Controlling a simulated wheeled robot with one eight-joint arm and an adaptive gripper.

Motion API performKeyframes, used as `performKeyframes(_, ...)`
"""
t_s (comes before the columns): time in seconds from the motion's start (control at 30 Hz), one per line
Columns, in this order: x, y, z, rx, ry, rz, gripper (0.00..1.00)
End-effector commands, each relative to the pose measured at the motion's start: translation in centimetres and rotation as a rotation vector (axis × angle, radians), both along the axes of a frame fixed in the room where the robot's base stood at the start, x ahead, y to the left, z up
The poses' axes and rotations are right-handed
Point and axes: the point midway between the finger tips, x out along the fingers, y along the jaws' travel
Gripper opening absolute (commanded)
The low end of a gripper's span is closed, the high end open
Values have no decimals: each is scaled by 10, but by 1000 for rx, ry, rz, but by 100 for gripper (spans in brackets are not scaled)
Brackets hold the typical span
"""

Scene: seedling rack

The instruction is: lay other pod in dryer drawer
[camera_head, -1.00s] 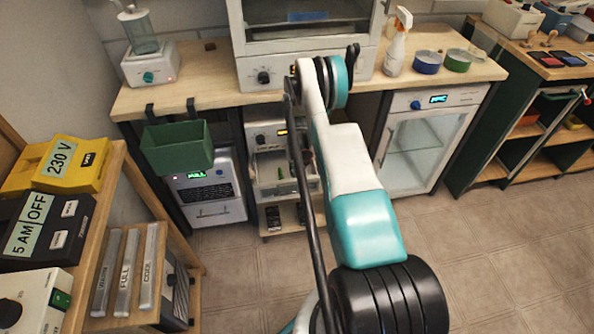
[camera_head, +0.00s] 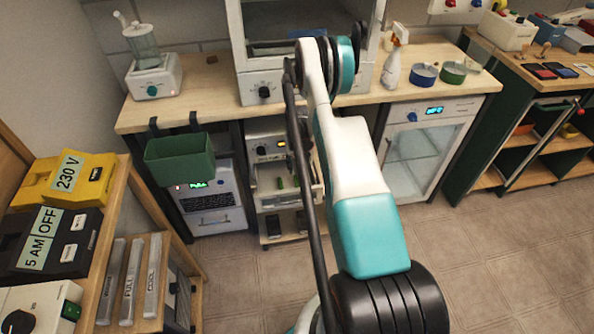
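The dryer appears to be the white unit (camera_head: 265,147) under the bench, with a knob and a small lit display. Its drawer (camera_head: 264,204) is pulled out below, and my arm covers its right part. A small green thing (camera_head: 281,183), perhaps a pod, lies in the drawer; it is too small to be sure. My arm rises through the middle of the view and bends over in front of the bench. My gripper is hidden behind my arm, so whether it holds a pod does not show.
A green bin (camera_head: 180,160) hangs from the bench front (camera_head: 215,119), left of the drawer. A glass-door cabinet (camera_head: 425,150) stands to the right. A spray bottle (camera_head: 391,68) and two round dishes stand on the bench. The floor (camera_head: 480,260) at right is clear.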

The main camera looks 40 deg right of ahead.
Motion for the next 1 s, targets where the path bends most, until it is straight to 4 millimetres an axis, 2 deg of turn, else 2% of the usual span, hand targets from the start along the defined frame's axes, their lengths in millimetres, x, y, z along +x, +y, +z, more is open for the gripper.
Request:
performKeyframes(0.1, 0, 0, 15, 0, 0, 0, 35)
performKeyframes(0.23, 0, 0, 21, 0, 0, 0, 35)
performKeyframes(1.0, 0, 0, 21, 0, 0, 0, 35)
